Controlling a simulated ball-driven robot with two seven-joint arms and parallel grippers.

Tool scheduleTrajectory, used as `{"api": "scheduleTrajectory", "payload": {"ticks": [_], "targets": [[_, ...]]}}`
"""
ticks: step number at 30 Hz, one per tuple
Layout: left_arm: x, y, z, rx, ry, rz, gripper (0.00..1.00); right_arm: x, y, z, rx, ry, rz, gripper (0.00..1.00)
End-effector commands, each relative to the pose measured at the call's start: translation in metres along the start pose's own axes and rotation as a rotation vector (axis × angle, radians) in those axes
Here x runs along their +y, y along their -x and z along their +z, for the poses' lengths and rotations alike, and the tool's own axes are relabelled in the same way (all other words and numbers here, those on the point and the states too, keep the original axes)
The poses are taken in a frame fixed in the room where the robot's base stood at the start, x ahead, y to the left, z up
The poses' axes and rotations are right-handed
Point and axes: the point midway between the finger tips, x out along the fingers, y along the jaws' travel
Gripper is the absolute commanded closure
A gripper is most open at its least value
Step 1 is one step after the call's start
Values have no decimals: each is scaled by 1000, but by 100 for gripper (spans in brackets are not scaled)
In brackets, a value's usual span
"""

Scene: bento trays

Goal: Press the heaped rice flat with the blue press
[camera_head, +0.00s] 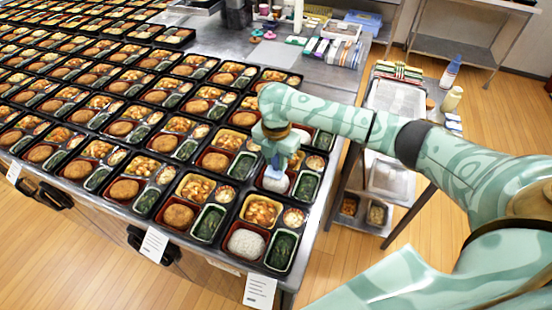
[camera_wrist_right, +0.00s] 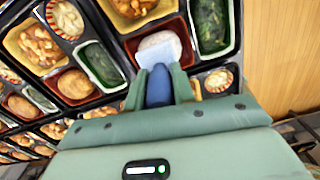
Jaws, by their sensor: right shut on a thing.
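My right gripper (camera_head: 279,158) is shut on the handle of the blue press, pointing down over a bento tray near the table's right edge. The press's pale blue plate (camera_head: 274,172) is at the heaped rice (camera_head: 276,185), a white mound in a red compartment. In the right wrist view, the blue handle (camera_wrist_right: 158,90) sits between my fingers and the plate (camera_wrist_right: 155,55) covers part of the rice (camera_wrist_right: 174,45). I cannot tell whether plate and rice touch. My left gripper is not in view.
Many filled bento trays cover the table in rows, with greens (camera_head: 305,187) beside the rice. A cart (camera_head: 388,178) with containers stands right of the table. Bottles, a white bin (camera_head: 341,30) and small items stand at the back. Paper labels (camera_head: 259,291) hang along the front edge.

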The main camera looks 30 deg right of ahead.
Motion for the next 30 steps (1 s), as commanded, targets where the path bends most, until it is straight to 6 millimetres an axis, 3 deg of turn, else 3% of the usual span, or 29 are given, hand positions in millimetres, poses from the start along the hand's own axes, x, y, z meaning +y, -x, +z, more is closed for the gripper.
{"api": "scheduleTrajectory", "payload": {"ticks": [30], "targets": [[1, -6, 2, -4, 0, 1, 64, 0, -16, 0, 0, -1, -1, 98]]}}
